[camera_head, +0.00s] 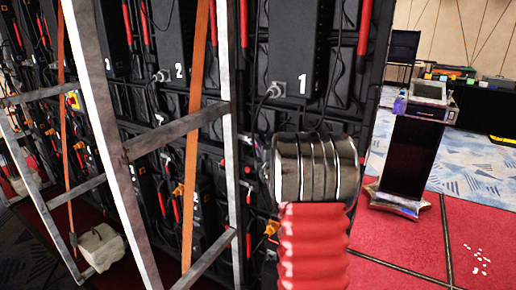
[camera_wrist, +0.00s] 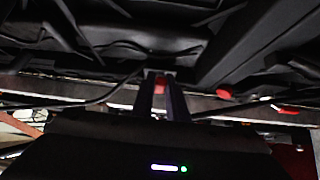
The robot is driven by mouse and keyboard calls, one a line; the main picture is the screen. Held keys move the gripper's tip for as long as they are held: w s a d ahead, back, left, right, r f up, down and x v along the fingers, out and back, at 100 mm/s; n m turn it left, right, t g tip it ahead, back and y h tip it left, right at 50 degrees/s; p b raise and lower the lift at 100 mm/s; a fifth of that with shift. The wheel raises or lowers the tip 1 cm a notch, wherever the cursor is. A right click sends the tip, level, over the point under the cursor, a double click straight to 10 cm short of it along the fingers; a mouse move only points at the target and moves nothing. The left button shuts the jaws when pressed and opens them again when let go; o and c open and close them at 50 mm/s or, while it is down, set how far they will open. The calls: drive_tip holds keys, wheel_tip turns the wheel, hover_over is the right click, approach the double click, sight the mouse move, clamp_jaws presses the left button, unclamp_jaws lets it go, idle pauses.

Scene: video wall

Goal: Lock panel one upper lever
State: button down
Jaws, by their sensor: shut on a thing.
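Panel one (camera_head: 293,50), a black video-wall panel marked "1", stands upright in the head view. Red levers show on its back, one at the upper right (camera_head: 364,28) and one at the upper left (camera_head: 243,22). In the wrist view my gripper (camera_wrist: 160,86) reaches toward the dark panel back, with its two fingers shut on a small red lever end (camera_wrist: 160,80). I cannot tell which lever this is. In the head view my arm hides the gripper and the part of the panel behind it.
Panel two (camera_head: 174,45) stands left of panel one. A metal ladder-like frame (camera_head: 140,142) and an orange strap (camera_head: 193,130) stand before the wall. A black stand (camera_head: 412,155) is at the right on red carpet, with open floor around it. Cables hang on the panels.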

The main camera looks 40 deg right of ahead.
drive_tip(key=shift+f, duration=0.25)
drive_tip(key=w+f+m+h, duration=0.1)
drive_tip(key=m+h, duration=0.3)
drive_tip(key=m, duration=0.2)
drive_tip(key=w+f+m+h, duration=0.1)
drive_tip(key=f+m+h, duration=0.1)
drive_tip(key=m+h, duration=0.2)
drive_tip(key=w+a+f+m+h, duration=0.1)
drive_tip(key=m+h, duration=0.4)
drive_tip(key=m, duration=0.3)
drive_tip(key=shift+w+f+g, duration=0.1)
drive_tip(key=shift+f+g, duration=0.2)
drive_tip(key=shift+g, duration=0.1)
drive_tip(key=shift+w+a+f+m+g+h, duration=0.1)
drive_tip(key=shift+w+m+g+h, duration=0.15)
drive_tip(key=shift+m+g+h, duration=0.8)
drive_tip(key=shift+w+r+m+g+h, duration=0.15)
drive_tip(key=shift+m+g+h, duration=0.4)
drive_tip(key=shift+m+g, duration=1.05)
drive_tip(key=shift+w+a+f+m+g+h, duration=0.25)
drive_tip(key=shift+m+g+h, duration=0.6)
drive_tip(key=shift+m, duration=0.9)
drive_tip(key=shift+w+d+r, duration=0.1)
drive_tip(key=shift+d+r, duration=0.05)
drive_tip(key=shift+d, duration=0.05)
drive_tip(key=c, duration=1.7)
unclamp_jaws()
drive_tip(key=shift+r, duration=0.1)
drive_tip(key=shift+c, duration=0.2)
drive_tip(key=shift+a, duration=0.1)
